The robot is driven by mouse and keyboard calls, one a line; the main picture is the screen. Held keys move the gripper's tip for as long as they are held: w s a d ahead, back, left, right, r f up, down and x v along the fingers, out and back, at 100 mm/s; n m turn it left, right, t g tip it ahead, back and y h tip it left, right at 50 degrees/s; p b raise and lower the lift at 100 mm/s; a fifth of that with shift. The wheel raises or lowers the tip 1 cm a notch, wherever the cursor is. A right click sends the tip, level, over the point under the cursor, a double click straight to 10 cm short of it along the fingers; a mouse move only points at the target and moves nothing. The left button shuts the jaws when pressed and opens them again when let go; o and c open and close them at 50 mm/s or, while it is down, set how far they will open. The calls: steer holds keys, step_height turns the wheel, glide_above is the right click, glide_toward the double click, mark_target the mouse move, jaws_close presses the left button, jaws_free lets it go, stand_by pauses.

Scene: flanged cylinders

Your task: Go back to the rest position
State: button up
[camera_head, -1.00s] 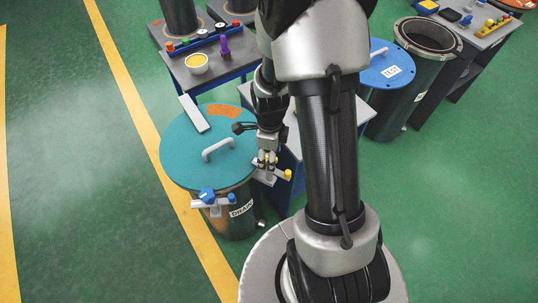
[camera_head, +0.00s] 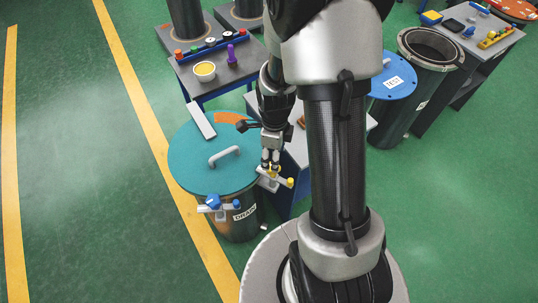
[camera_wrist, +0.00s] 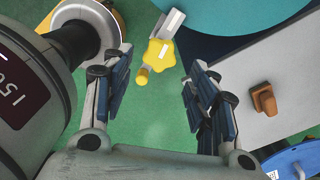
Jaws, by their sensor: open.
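My gripper (camera_head: 270,165) is at the right rim of the drum with the teal lid (camera_head: 190,165) in the head view. Its fingers stand just above a grey bracket (camera_head: 267,184) with a yellow knob (camera_head: 291,182). In the wrist view my gripper (camera_wrist: 158,98) is open, with the yellow star-shaped knob (camera_wrist: 160,54) beyond and between its two blue-padded fingers. Nothing is held, and clear green floor shows between the fingers.
A blue knob (camera_head: 212,201) sits on another bracket at the drum's front. A grey-topped table (camera_wrist: 265,75) stands close beside my gripper. A table with a yellow-filled bowl (camera_head: 204,71) is behind. A drum with a blue TEST lid (camera_head: 392,82) stands right. Floor at left is clear.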

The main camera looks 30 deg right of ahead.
steer(key=s+a+r+n+t, duration=0.1)
steer(key=s+a+r+n, duration=0.15)
steer(key=r+n, duration=0.4)
steer(key=s+a+r+n+t, duration=0.1)
steer(key=s+a+r+n, duration=0.15)
steer(key=r+n, duration=0.4)
steer(key=s+a+r+n+t, duration=0.1)
steer(key=a+r+n, duration=0.25)
steer(key=r, duration=0.55)
steer(key=s+a+r+n+t, duration=0.1)
steer(key=s+a+r+n, duration=0.1)
steer(key=s+r+n, duration=0.2)
steer(key=s+n, duration=0.3)
steer(key=n, duration=0.3)
steer(key=shift+s+r+t, duration=0.2)
steer(key=shift+s+t, duration=0.1)
